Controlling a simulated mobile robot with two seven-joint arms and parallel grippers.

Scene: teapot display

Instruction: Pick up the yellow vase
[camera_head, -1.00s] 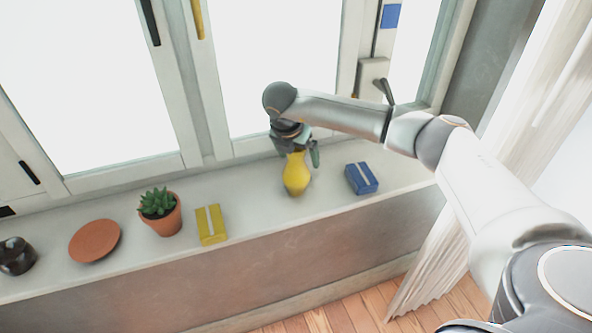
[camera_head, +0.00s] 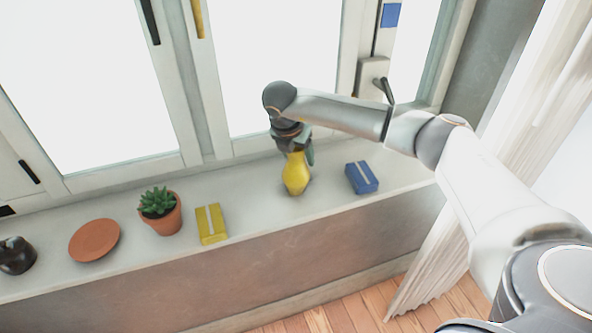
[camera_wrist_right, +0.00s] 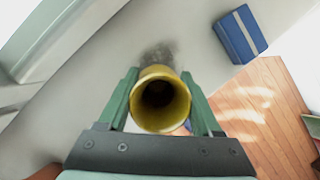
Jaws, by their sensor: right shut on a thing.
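The yellow vase (camera_head: 296,178) stands upright on the window sill (camera_head: 262,190), between a yellow box and a blue box. My right gripper (camera_head: 298,154) reaches down to it from above, with its fingers at the vase's upper part. In the right wrist view the vase's round open mouth (camera_wrist_right: 160,101) shows between the two green fingers of my right gripper (camera_wrist_right: 162,98), which is shut on it. The vase's lower body is hidden in that view. My left gripper is not in view.
The blue box (camera_head: 362,178) lies right of the vase. The yellow box (camera_head: 211,224), a potted succulent (camera_head: 160,211), a terracotta plate (camera_head: 95,240) and a dark pot (camera_head: 16,255) stand to the left. Windows rise behind; a curtain (camera_head: 468,215) hangs at right.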

